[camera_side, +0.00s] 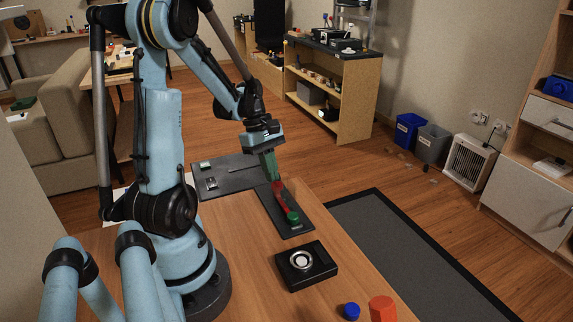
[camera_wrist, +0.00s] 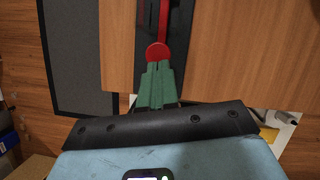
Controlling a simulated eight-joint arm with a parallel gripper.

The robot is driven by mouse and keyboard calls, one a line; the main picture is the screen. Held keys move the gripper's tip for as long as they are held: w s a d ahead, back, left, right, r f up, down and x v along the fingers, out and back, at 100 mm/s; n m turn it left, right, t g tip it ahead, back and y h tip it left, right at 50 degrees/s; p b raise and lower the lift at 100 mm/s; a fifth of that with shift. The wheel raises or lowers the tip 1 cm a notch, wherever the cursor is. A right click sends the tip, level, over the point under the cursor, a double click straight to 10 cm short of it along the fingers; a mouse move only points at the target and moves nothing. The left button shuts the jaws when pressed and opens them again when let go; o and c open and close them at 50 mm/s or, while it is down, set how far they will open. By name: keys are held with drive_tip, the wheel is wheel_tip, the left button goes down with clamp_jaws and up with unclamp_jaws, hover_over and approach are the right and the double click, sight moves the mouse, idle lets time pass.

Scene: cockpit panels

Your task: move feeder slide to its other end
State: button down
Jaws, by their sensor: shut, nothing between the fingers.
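A narrow dark panel (camera_side: 295,231) lies near the table's right edge, with a long red strip (camera_side: 284,201) along it. A round red piece (camera_side: 279,186) sits at the strip's far end, and a green knob (camera_side: 293,217) at its near end. I cannot tell for sure which piece is the feeder slide. My gripper (camera_side: 272,177) points down at the far end, with its green fingers together and empty. In the wrist view the fingertips (camera_wrist: 158,66) are at the edge of the round red piece (camera_wrist: 157,51); contact is unclear. The red strip (camera_wrist: 164,18) runs away from it.
Another dark panel (camera_side: 235,182) with small fittings lies behind and left. A black box with a silver ring (camera_side: 306,266) stands nearer, with a blue piece (camera_side: 351,311) and a red cylinder (camera_side: 382,309) at the front edge. The wooden tabletop (camera_side: 236,235) left of the strip is clear.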

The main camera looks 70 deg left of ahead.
drive_tip(key=shift+d, duration=0.3)
drive_tip(key=a, duration=0.2)
drive_tip(key=s+a, duration=0.1)
drive_tip(key=a, duration=0.1)
drive_tip(key=shift+a, duration=0.2)
drive_tip(key=w+v, duration=0.1)
drive_tip(key=v, duration=0.9)
drive_tip(key=w+d+m+t+y, duration=0.2)
drive_tip(key=d+m+t, duration=0.1)
drive_tip(key=d+m, duration=0.7)
drive_tip(key=w+d+m+t+y, duration=0.2)
drive_tip(key=d+m, duration=0.9)
drive_tip(key=d, duration=0.6)
drive_tip(key=shift+w+d+f+t, duration=0.15)
drive_tip(key=shift+w+f+t, duration=0.15)
drive_tip(key=shift+w+t, duration=0.4)
